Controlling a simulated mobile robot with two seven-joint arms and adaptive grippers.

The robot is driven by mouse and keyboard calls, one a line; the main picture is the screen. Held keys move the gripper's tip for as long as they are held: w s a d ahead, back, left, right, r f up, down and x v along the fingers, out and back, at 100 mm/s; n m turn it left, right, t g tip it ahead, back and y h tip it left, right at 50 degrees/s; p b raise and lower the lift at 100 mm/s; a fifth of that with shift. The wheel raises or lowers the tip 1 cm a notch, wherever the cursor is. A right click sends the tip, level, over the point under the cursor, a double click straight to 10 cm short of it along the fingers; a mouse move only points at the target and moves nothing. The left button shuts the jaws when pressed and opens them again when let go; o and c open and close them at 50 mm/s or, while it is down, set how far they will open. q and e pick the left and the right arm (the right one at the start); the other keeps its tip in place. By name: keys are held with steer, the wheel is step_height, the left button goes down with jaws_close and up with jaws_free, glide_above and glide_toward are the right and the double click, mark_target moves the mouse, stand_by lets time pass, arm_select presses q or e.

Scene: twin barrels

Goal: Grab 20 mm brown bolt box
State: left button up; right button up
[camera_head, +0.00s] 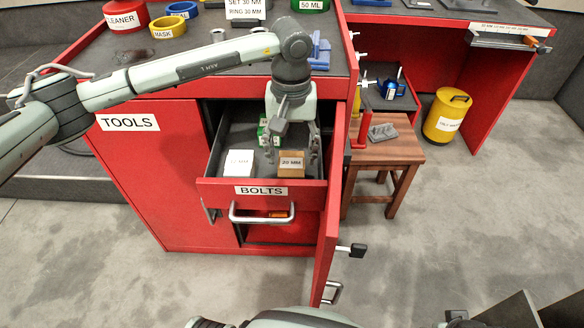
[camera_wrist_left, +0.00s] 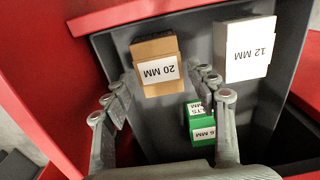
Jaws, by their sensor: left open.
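The brown box (camera_head: 291,165) labelled 20 MM lies in the open drawer marked BOLTS (camera_head: 262,192), at the drawer's front right. In the left wrist view the brown box (camera_wrist_left: 156,66) sits ahead of the fingertips, slightly above the middle. My left gripper (camera_head: 293,150) points down into the drawer, just behind the brown box. In the left wrist view my left gripper (camera_wrist_left: 165,98) is open with nothing between its fingers, and the box lies beyond its tips. My right gripper is not in view.
A white 12 MM box (camera_head: 239,163) lies left of the brown box. Green boxes (camera_wrist_left: 201,126) lie deeper in the drawer. A red cabinet door (camera_head: 328,225) stands open right of the drawer. A wooden stool (camera_head: 385,158) and yellow bin (camera_head: 447,116) stand further right.

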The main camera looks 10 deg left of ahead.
mark_target(292, 163)
arm_select(q)
step_height(292, 163, down, 4)
steer(key=shift+s+f, duration=0.1)
steer(key=shift+s, duration=0.05)
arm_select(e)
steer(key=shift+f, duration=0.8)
arm_select(q)
steer(key=shift+c, duration=0.4)
steer(key=shift+d, duration=0.1)
steer(key=c, duration=1.2)
steer(key=shift+o, duration=0.2)
steer(key=shift+p, duration=0.3)
